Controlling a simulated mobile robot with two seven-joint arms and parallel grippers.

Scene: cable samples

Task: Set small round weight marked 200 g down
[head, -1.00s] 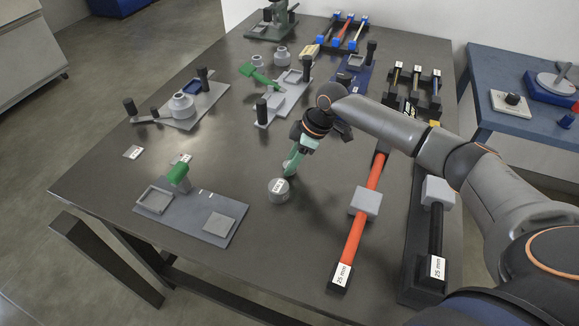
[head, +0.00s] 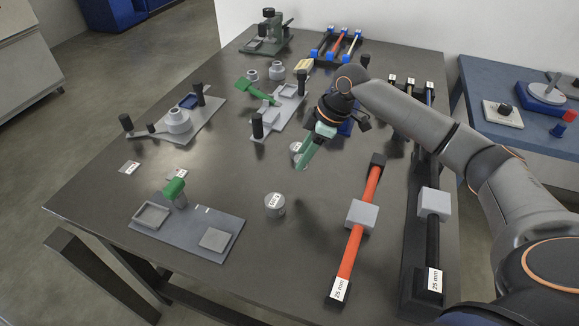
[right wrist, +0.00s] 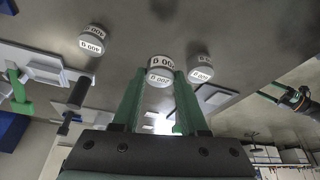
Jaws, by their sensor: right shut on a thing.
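In the right wrist view, the small round weight marked 200 g (right wrist: 159,74) is a grey cylinder with white labels. It sits between the two green fingers of my right gripper (right wrist: 160,85), near their tips, and the gripper is shut on it. In the head view, my right gripper (head: 303,160) is over the middle of the table. A pale round weight (head: 296,148) shows there, partly hidden by the fingers; I cannot tell if it is the held one. Another grey round weight (head: 275,205) stands upright on the table.
A grey board with a green-handled part (head: 174,189) lies at front left. Fixtures with black posts (head: 257,127) stand behind. A red bar with a grey block (head: 361,214) lies at right. Another labelled weight (right wrist: 92,40) shows in the wrist view. Table around the front weight is clear.

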